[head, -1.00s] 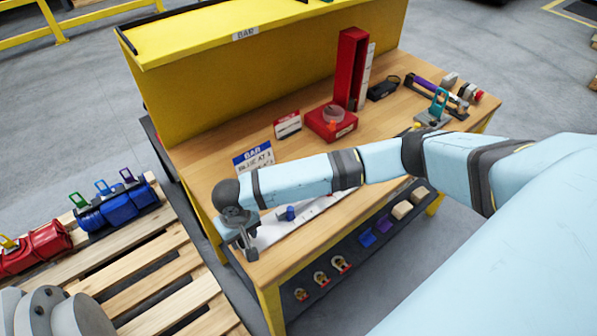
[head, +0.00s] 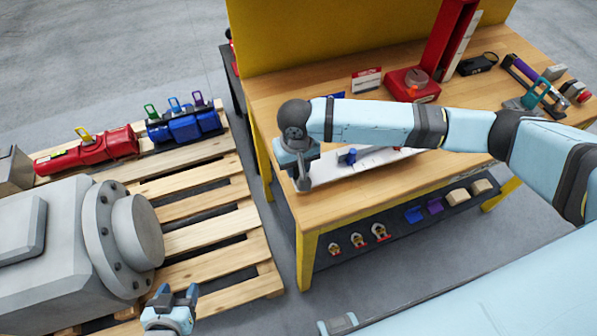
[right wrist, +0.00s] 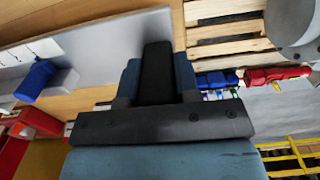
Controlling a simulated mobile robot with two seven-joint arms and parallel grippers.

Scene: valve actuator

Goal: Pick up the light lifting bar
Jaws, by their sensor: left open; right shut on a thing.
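My right gripper (head: 303,178) is over the front left corner of the wooden workbench, at the left end of a pale sheet (head: 372,162). In the right wrist view its blue fingers (right wrist: 157,82) are close around a dark strip (right wrist: 157,70). I cannot tell whether this strip is the light lifting bar; most of what is held is hidden. A blue piece (head: 350,156) lies on the pale sheet and also shows in the right wrist view (right wrist: 38,80). My left gripper (head: 176,294) is open and empty at the bottom, by the pallet's near edge.
A wooden pallet (head: 215,208) at the left bears a large grey flanged body (head: 60,240), a red actuator (head: 88,150) and a blue actuator (head: 188,126). The workbench (head: 325,108) carries a red box (head: 411,83) and a purple-handled tool (head: 527,72). Grey floor separates pallet and bench.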

